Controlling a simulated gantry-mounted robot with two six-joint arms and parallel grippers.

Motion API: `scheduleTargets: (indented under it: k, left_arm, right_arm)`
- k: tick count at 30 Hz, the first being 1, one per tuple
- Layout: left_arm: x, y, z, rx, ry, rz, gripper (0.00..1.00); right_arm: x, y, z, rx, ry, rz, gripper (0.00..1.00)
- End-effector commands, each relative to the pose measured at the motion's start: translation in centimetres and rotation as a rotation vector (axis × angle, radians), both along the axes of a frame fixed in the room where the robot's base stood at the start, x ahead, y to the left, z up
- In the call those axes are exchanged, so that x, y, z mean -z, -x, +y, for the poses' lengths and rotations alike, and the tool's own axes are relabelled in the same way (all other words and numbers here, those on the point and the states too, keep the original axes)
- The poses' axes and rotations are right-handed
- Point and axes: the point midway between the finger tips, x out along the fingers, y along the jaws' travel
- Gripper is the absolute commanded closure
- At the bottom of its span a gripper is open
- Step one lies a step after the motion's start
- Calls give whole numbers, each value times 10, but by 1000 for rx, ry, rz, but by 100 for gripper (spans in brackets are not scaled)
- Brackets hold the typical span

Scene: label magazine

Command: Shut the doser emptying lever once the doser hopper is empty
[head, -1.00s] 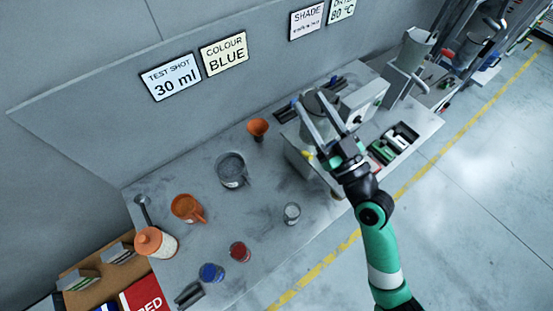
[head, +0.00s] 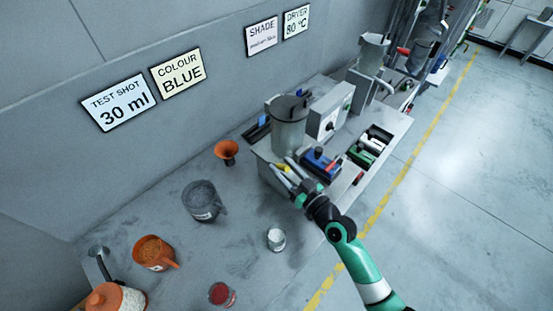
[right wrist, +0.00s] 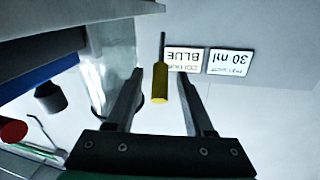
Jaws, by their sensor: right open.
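The doser hopper (head: 289,128) is a grey upright cylinder with a dark lid on the back bench; its inside is hidden. A yellow-handled lever (right wrist: 160,84) on a thin metal stem, apparently the emptying lever, shows in the right wrist view. It lies between the spread fingers of my right gripper (right wrist: 160,98), with a gap on both sides. In the head view my right gripper (head: 286,172) is low at the front of the doser, below the hopper. It is open and holds nothing. My left gripper is out of view.
A blue box (head: 321,166) stands close to the right of my right gripper. A grey control box (head: 328,112) is behind it. A metal cup (head: 276,239), a grey jug (head: 202,201) and an orange funnel (head: 227,151) stand on the bench to the left.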

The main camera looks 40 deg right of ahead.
Motion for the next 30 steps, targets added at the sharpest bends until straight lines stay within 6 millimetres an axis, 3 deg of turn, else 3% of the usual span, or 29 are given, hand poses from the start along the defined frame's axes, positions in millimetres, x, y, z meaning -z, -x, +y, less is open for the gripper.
scheduleTargets:
  k: [6, 15, 24, 30]
  left_arm:
    - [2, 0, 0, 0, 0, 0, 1]
    - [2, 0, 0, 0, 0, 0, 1]
    - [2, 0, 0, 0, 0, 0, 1]
    - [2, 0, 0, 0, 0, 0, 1]
  right_arm:
    - [0, -30, -4, 0, 0, -1, 47]
    - [0, -33, -4, 0, 0, 0, 47]
    - [0, -33, -4, 0, 0, 0, 100]
    - [0, -33, -4, 0, 0, 0, 100]
